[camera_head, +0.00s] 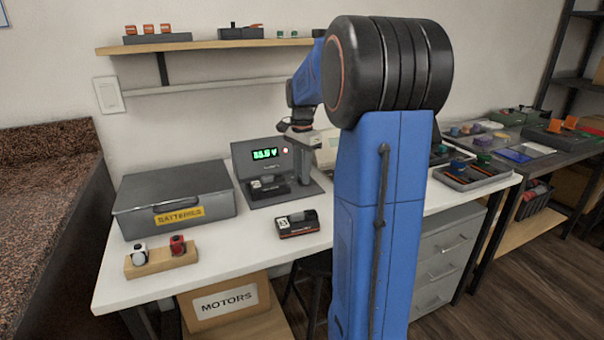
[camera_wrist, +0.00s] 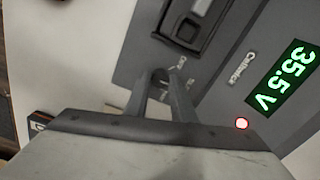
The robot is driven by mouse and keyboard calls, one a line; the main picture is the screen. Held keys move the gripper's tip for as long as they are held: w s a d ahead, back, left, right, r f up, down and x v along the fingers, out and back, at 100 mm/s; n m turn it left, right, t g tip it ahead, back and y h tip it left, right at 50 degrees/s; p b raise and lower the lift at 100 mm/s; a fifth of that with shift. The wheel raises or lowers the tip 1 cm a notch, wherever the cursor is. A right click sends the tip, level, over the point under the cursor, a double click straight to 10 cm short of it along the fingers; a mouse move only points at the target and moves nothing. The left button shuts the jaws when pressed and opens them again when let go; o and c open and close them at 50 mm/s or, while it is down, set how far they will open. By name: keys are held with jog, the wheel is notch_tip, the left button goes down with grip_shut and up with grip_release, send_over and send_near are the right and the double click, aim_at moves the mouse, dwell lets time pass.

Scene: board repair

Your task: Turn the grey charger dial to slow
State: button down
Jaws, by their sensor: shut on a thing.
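The grey charger (camera_head: 240,158) stands on the white workbench, with a lit green voltage display (camera_head: 265,154) and a red light. In the wrist view the display (camera_wrist: 283,80) reads 35.5 V and the red light (camera_wrist: 241,123) glows. The small dark grey dial (camera_wrist: 160,74) is on the charger base, between my fingertips. My gripper (camera_wrist: 163,82) is shut on it; it also shows from the side in the head view (camera_head: 304,170), by the charger's right part. The dial's pointer is hidden, and the small labels beside it are too blurred to read.
A battery (camera_head: 268,187) sits in the charger's slot. Another battery (camera_head: 297,223) lies on the bench in front. A grey batteries case (camera_head: 175,192) and a wooden block (camera_head: 160,260) with two small items stand left. My arm hides part of the bench.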

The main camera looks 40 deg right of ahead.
dwell(0.5)
jog(key=c, duration=1.5)
grip_release()
notch_tip(320, 180, up, 18)
jog(key=shift+f, duration=0.25)
